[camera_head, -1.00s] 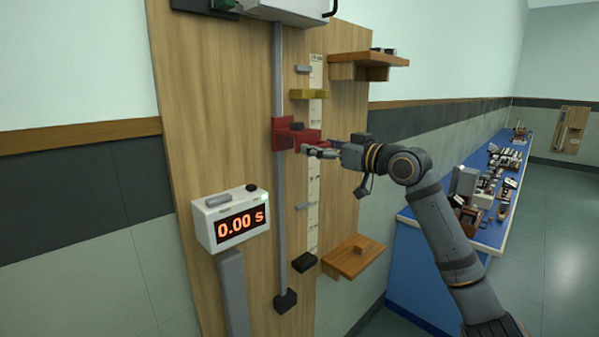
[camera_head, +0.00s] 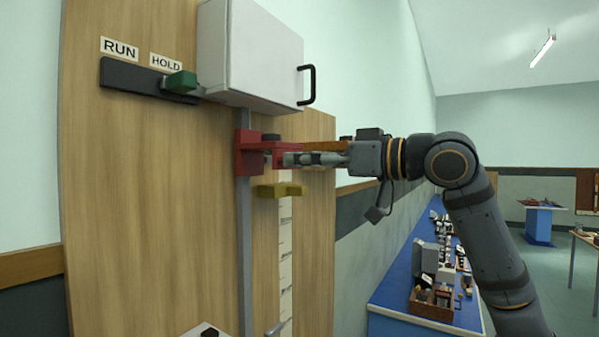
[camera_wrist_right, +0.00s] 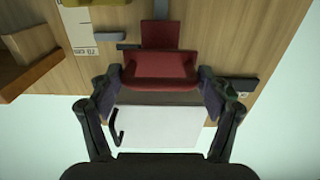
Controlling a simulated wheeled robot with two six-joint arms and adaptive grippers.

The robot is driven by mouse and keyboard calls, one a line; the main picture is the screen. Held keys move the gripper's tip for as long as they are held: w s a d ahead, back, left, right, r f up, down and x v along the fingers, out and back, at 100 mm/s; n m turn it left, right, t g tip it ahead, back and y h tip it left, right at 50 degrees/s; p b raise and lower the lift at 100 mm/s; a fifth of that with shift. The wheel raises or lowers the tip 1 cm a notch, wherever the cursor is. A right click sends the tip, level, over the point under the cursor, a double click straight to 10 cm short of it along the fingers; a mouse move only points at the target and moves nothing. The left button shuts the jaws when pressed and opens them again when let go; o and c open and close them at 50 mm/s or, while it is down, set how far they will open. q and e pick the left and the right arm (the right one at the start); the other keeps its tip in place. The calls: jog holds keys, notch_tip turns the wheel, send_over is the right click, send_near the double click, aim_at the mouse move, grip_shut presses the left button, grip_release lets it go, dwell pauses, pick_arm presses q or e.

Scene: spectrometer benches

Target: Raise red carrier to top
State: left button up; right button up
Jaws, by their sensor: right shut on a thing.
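The red carrier (camera_head: 248,154) sits on the grey vertical rail (camera_head: 245,240) of the wooden board, just below the white box (camera_head: 250,50) and above the yellow bracket (camera_head: 281,190). My right gripper (camera_head: 290,158) reaches in from the right and is shut on the carrier's projecting part. In the right wrist view the red carrier (camera_wrist_right: 160,68) lies between the two fingers (camera_wrist_right: 160,90). A small dark block sits on top of the carrier. My left gripper is not in view.
The white box has a black handle (camera_head: 307,84). A wooden shelf (camera_head: 325,146) is behind my gripper. A blue bench (camera_head: 385,290) with instruments stands to the right.

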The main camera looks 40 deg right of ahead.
jog(key=shift+d+r, duration=0.15)
jog(key=shift+r, duration=0.25)
jog(key=o, duration=1.4)
jog(key=shift+w+f, duration=0.15)
jog(key=shift+r, duration=0.6)
notch_tip(320, 180, up, 8)
jog(key=shift+f, duration=0.25)
jog(key=shift+r, duration=0.7)
